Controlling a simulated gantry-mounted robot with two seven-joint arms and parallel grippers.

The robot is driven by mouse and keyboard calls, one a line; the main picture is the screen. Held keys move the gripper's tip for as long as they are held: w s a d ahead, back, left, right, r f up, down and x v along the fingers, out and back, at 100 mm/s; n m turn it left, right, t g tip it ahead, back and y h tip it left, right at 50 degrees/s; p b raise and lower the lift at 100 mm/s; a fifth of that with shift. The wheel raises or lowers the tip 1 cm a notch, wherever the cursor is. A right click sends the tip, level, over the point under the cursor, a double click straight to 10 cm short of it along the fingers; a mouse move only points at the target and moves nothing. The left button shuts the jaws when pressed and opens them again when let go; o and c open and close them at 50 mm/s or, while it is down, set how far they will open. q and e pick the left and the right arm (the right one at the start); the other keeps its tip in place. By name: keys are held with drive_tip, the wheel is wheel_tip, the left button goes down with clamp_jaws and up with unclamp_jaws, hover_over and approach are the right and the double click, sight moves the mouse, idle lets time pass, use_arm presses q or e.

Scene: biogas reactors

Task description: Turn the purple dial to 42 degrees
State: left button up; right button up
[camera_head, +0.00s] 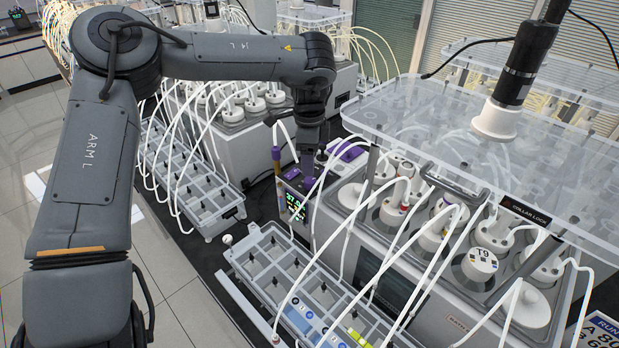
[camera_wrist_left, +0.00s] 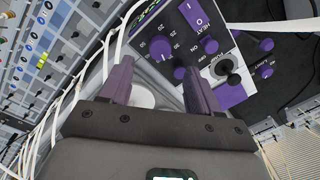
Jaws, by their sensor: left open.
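In the head view my left gripper (camera_head: 308,160) is over the control box, and hides the dial there. A small display (camera_head: 295,207) with red and green digits is on the box's front. My right gripper is not in view.
White tubes loop close around the box. A clear tray (camera_head: 262,243) stands in front, and a reactor block with a clear cover (camera_head: 440,115) stands to the right.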

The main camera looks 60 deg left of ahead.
sight(310, 180)
use_arm(q)
wheel_tip(310, 180, down, 7)
drive_tip(key=shift+a+r, duration=0.1)
drive_tip(key=shift+a, duration=0.05)
drive_tip(key=shift+w, duration=0.1)
drive_tip(key=c, duration=1)
drive_tip(key=shift+c, duration=0.2)
drive_tip(key=shift+m, duration=0.3)
drive_tip(key=m, duration=0.8)
drive_tip(key=shift+a+p, duration=0.1)
drive_tip(key=shift+p, duration=0.3)
